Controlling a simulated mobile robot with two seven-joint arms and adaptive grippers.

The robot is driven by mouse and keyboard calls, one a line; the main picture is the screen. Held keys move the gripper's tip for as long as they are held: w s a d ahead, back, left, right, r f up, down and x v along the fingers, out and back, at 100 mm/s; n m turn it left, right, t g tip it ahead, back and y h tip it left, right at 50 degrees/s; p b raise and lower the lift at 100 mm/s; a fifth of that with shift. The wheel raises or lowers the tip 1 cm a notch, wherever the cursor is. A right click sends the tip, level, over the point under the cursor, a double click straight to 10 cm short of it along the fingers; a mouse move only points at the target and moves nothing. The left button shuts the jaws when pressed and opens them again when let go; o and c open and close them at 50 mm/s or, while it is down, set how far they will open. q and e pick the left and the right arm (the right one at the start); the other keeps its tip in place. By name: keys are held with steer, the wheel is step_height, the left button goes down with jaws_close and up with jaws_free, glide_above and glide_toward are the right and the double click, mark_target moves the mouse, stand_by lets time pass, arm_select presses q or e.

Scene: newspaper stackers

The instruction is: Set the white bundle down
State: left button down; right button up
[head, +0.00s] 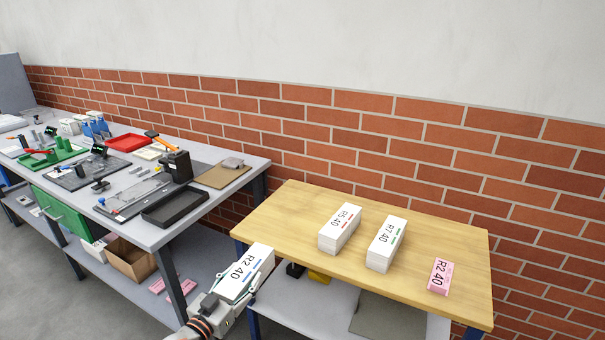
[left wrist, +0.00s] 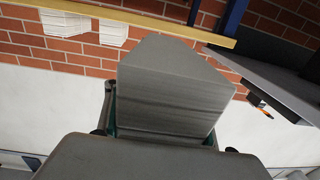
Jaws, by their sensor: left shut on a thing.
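My left gripper (head: 233,292) is shut on a white bundle (head: 252,263) labelled "R2 40" with a blue mark. It holds the bundle at the near left corner of the wooden table (head: 285,205); the head view does not settle whether it touches the table. In the left wrist view the bundle (left wrist: 172,90) fills the middle, its stacked sheets showing between the fingers. Two other white bundles stand on the table: "R5 40" (head: 340,236) with a red mark and "R7 40" (head: 386,252) with a green mark. My right gripper is not in view.
A small pink bundle (head: 440,276) lies at the table's right end. The table's left part and front strip are bare. A grey workbench (head: 205,212) with tools, trays and a green drawer stands to the left. A brick wall (head: 400,130) runs behind.

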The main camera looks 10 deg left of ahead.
arm_select(q)
steer(key=s+d+r, duration=0.4)
steer(key=s+d, duration=0.1)
steer(key=s+a+r+n+y, duration=0.2)
steer(key=s+a+r+y, duration=0.1)
steer(key=s+r, duration=0.35)
steer(key=s+a+r+n+y, duration=0.2)
steer(key=s+a+r+y, duration=0.1)
steer(key=s+r, duration=0.4)
steer(key=w+d+f+m+h, duration=0.45)
steer(key=w+d+f, duration=0.25)
steer(key=w+f, duration=0.35)
steer(key=shift+n+h, duration=0.25)
steer(key=shift+h, duration=0.5)
steer(key=w+a+f, duration=0.4)
steer(key=w, duration=0.1)
steer(key=w+a+f, duration=0.1)
steer(key=w+f, duration=0.1)
steer(key=w, duration=0.1)
steer(key=shift+a+f, duration=0.25)
steer(key=shift+a, duration=0.15)
steer(key=shift+w+a, duration=0.2)
